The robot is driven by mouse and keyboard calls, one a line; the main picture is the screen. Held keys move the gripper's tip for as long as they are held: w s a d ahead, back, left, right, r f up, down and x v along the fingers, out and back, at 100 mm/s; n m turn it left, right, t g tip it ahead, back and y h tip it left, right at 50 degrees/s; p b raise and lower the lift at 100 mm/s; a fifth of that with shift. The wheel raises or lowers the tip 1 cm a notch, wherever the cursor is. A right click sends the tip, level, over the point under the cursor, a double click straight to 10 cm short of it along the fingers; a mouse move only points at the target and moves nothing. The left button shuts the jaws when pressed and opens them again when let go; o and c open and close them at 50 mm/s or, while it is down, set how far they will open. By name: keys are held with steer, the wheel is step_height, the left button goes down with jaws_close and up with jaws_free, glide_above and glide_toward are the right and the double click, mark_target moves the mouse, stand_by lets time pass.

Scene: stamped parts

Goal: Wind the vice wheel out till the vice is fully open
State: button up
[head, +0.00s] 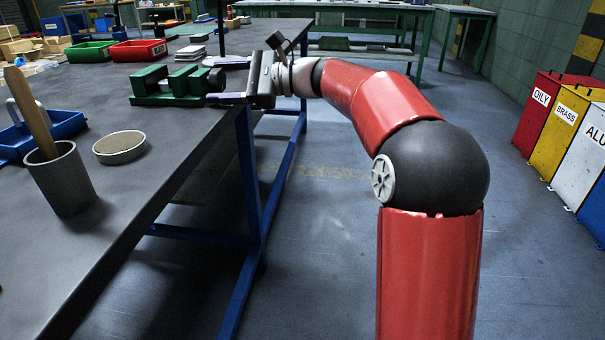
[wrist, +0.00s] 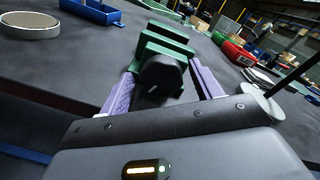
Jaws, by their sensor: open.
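The green vice (head: 165,88) stands on the dark bench near its edge, its jaw blocks apart with a gap between them. In the wrist view the vice (wrist: 165,35) lies straight ahead. Its black round wheel (wrist: 160,76) faces me and has a small pale mark. My gripper (head: 223,80) is open at the bench edge, its purple fingers (wrist: 162,88) one on each side of the wheel. I cannot tell whether either finger touches the wheel.
A grey cup (head: 62,180) with a wooden handle, a round dish (head: 120,147) and a blue tray (head: 66,124) stand nearer on the bench. Green (head: 90,51) and red (head: 138,50) bins stand behind the vice.

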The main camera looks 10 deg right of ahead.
steer(key=m, duration=0.3)
steer(key=shift+r+p, duration=0.2)
steer(key=shift+p, duration=0.2)
steer(key=m, duration=0.4)
steer(key=shift+w+f+y, duration=0.1)
steer(key=shift+y, duration=0.3)
steer(key=p+v, duration=0.1)
steer(key=v, duration=0.7)
steer(key=s+d+f+n+h+p, duration=0.1)
steer(key=s+f+n+h, duration=0.2)
steer(key=s, duration=0.5)
steer(key=s+d+f+n+h+p, duration=0.1)
steer(key=s+f+n+h+p, duration=0.1)
steer(key=s+n+h, duration=0.3)
steer(key=s+d+f+n+g+h+p, duration=0.1)
steer(key=s+f+n+h, duration=0.3)
steer(key=s, duration=0.8)
steer(key=shift+n+h+p, duration=0.4)
steer(key=shift+n+p, duration=0.35)
steer(key=shift+n, duration=0.35)
steer(key=shift+o, duration=0.2)
steer(key=shift+a, duration=0.1)
